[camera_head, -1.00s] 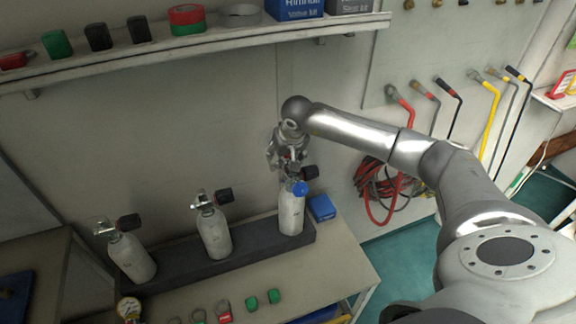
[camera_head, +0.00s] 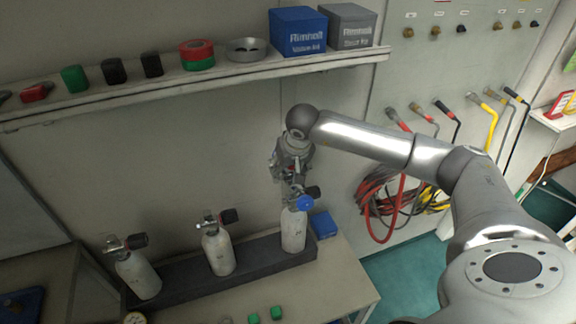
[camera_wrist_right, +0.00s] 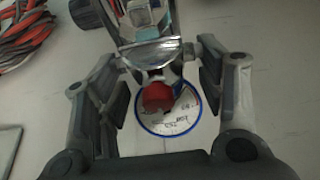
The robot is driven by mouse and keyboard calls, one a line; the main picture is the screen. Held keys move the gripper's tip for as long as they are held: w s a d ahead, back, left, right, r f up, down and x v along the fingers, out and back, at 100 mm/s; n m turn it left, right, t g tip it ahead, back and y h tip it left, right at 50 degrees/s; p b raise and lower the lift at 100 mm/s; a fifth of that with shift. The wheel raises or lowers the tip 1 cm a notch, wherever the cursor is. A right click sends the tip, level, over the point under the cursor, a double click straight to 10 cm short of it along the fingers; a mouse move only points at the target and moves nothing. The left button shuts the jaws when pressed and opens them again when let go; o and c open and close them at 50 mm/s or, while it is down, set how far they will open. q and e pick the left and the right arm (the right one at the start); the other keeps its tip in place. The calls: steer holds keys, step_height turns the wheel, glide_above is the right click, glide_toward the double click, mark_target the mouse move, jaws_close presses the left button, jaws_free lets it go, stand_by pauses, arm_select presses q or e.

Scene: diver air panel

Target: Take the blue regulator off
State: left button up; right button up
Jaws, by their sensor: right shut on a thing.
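The blue part of the regulator (camera_head: 304,203) is at the top of the rightmost white cylinder (camera_head: 293,232), beside a black knob (camera_head: 313,192). In the wrist view a white disc with a blue rim and dark markings (camera_wrist_right: 182,126) lies behind a red knob (camera_wrist_right: 157,97) and chrome fitting. My right gripper (camera_head: 291,179) reaches down from above and is shut on the regulator; its fingers flank the fitting in the wrist view (camera_wrist_right: 160,85). The fingers hide part of the fitting, so I cannot tell whether regulator and valve touch. My left gripper is not in view.
Two more white cylinders (camera_head: 218,253) (camera_head: 139,277) stand left in the dark rack (camera_head: 185,277). A blue box (camera_head: 324,226) is right of the rack. A shelf (camera_head: 225,72) with boxes runs above. Coiled hoses (camera_head: 385,200) hang on the wall at right.

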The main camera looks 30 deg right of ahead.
steer(key=v, duration=0.2)
steer(key=p+v, duration=0.1)
steer(key=shift+s+a+r, duration=0.25)
steer(key=shift+a, duration=0.05)
arm_select(q)
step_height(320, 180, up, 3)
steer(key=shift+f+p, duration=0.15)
steer(key=shift+p, duration=0.2)
arm_select(e)
steer(key=s+a+r, duration=0.3)
steer(key=s+a, duration=0.1)
steer(key=s, duration=0.4)
steer(key=shift+a, duration=0.2)
steer(key=shift+w, duration=0.1)
